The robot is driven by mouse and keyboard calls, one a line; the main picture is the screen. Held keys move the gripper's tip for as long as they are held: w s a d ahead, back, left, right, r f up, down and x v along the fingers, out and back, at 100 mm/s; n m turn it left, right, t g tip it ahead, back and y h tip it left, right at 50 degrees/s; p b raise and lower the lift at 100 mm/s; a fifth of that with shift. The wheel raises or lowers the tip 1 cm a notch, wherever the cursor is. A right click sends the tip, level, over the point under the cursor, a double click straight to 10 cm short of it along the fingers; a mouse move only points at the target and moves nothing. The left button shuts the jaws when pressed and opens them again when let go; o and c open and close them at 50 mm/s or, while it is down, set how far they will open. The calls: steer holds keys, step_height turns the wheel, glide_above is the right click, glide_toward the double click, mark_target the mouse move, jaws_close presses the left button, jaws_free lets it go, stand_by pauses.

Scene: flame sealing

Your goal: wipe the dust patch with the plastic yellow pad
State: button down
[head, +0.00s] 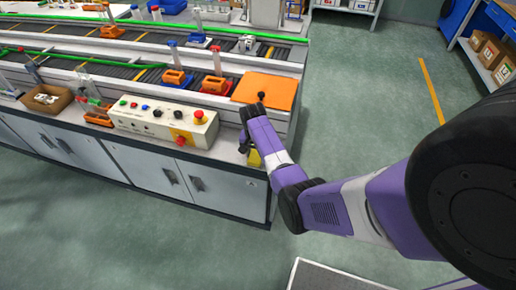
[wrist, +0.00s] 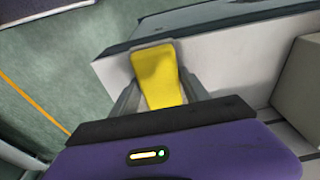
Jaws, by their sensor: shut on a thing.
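The plastic yellow pad (wrist: 158,75) is between the two fingers of my gripper (wrist: 153,88) in the wrist view, which is shut on it. In the head view the pad (head: 254,159) shows as a small yellow piece beside my gripper (head: 247,150), at the right end of the workbench's front strip (head: 231,155). I cannot tell whether the pad touches the surface. I cannot make out a dust patch in either view; my arm and gripper cover part of the bench corner.
A beige control box (head: 160,122) with buttons stands left of my gripper. An orange plate (head: 265,89) with a dark knob lies just behind it. Conveyor lines with orange and red holders run further back. A cardboard box (head: 47,98) sits at the left. Green floor is open at the right.

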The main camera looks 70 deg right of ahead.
steer(key=shift+s+a+f+p, duration=0.1)
steer(key=shift+a+p, duration=0.1)
steer(key=shift+a, duration=0.3)
steer(key=shift+s+a+f+p, duration=0.1)
steer(key=shift+a+p, duration=0.05)
steer(key=shift+a, duration=0.3)
steer(key=shift+w+b, duration=0.4)
steer(key=shift+w, duration=0.65)
steer(key=shift+w+d+r+b, duration=0.15)
steer(key=shift+d+b, duration=0.35)
steer(key=shift+d, duration=0.5)
steer(key=shift+d+r+b, duration=0.1)
steer(key=shift+d+b, duration=0.4)
steer(key=shift+d, duration=0.45)
steer(key=d+b, duration=0.3)
steer(key=shift+w+d+f, duration=0.15)
steer(key=shift+d+f, duration=0.05)
steer(key=shift+f, duration=0.05)
steer(key=shift+w+d+b, duration=0.1)
steer(key=shift+d+b, duration=1.3)
steer(key=shift+d, duration=0.4)
steer(key=shift+d+r, duration=0.15)
steer(key=shift+d, duration=0.05)
steer(key=shift+d+r, duration=0.1)
steer(key=shift+r, duration=0.05)
steer(key=shift+r, duration=0.1)
